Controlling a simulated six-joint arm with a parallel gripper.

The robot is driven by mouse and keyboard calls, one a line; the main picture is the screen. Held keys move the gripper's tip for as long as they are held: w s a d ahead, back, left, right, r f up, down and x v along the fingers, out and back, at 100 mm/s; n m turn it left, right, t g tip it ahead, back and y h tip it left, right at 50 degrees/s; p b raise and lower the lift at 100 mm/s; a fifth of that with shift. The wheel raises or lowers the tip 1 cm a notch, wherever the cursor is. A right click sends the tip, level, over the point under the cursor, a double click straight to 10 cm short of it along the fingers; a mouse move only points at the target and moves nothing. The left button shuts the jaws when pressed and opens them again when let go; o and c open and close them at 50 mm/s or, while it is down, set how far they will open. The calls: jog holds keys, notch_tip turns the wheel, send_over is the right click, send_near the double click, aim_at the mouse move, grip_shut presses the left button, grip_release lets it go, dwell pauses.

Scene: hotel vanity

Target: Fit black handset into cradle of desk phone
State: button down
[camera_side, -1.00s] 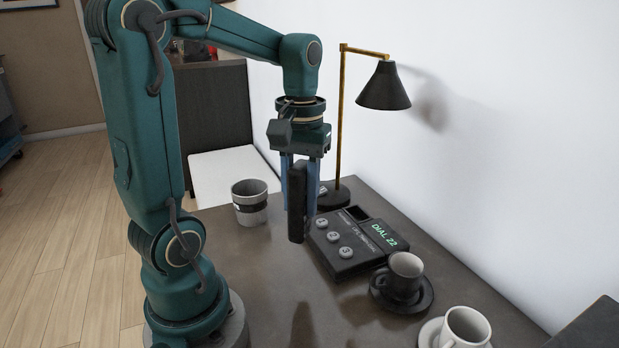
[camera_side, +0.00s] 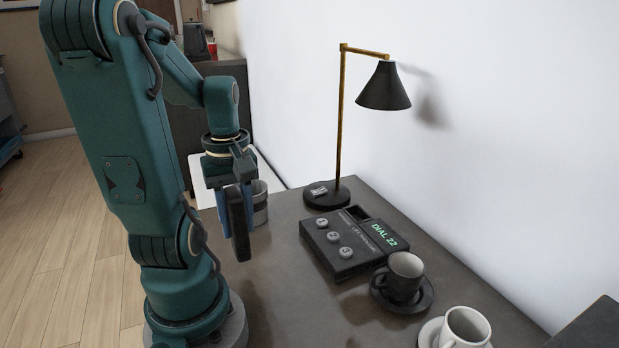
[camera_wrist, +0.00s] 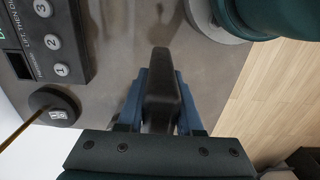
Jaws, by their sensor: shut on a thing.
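The black handset (camera_side: 238,222) hangs upright in my gripper (camera_side: 233,205), whose blue fingers are shut on it. It also shows in the wrist view (camera_wrist: 162,95) between the fingers. The handset is in the air near the table's left edge, in front of the white cup. The black desk phone (camera_side: 340,252) lies on the table to the right of the handset, apart from it. Its round numbered buttons, its lit "DIAL 22" panel and a dark rectangular recess (camera_side: 359,213) at its far end show. In the wrist view the phone (camera_wrist: 52,45) is at upper left.
A brass lamp with a black base (camera_side: 326,197) stands behind the phone. A dark cup (camera_side: 403,272) on a saucer sits close to the phone's right, and a white cup (camera_side: 467,328) is nearer the camera. The table's middle is clear.

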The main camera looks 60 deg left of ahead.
aim_at(233, 192)
jog(key=shift+f, duration=2.05)
jog(key=c, duration=0.6)
grip_release()
jog(key=shift+o, duration=0.2)
jog(key=shift+r, duration=0.1)
notch_tip(233, 192, up, 12)
jog(key=shift+f, duration=0.2)
jog(key=w+d+m+t, duration=0.2)
jog(key=w+d+m, duration=0.1)
jog(key=d+m, duration=0.4)
jog(key=w+d+f+m+t, duration=0.1)
jog(key=w+d+m+t, duration=0.1)
jog(key=d+m, duration=0.5)
jog(key=m+t, duration=0.1)
jog(key=m, duration=0.2)
jog(key=shift+w+d, duration=0.2)
jog(key=shift+w, duration=0.2)
jog(key=o, duration=0.5)
jog(key=shift+d+f+m+t, duration=0.1)
jog(key=shift+d+m+t, duration=0.2)
jog(key=shift+d+m, duration=0.15)
